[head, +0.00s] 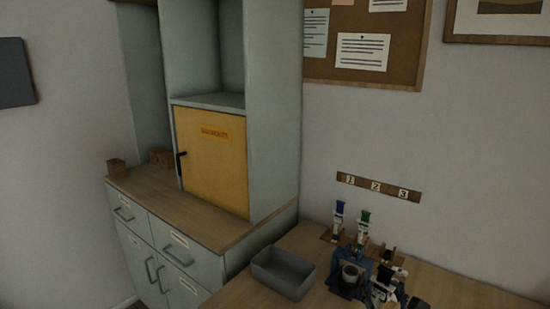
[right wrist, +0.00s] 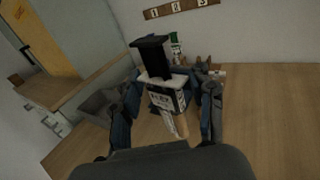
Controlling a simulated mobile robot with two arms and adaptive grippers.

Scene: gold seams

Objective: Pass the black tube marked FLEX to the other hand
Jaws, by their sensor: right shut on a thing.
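The black tube marked FLEX shows in the right wrist view (right wrist: 153,56), with a black cap end, a white collar and a label with small, blurred lettering. My right gripper (right wrist: 170,100) is shut on it, one blue finger on each side, and the cap end sticks out beyond the fingers. In the head view the right gripper (head: 387,288) is low on the right over the worktop, with the black end of the tube (head: 385,274) between its fingers. The lower part of the tube is partly hidden. My left gripper is not in view.
A blue-capped tube (head: 339,216) and a green-capped tube (head: 364,226) stand upright at the wall, below number plates (head: 378,188). A grey tray (head: 283,272) lies to the left. The worktop is bare at right.

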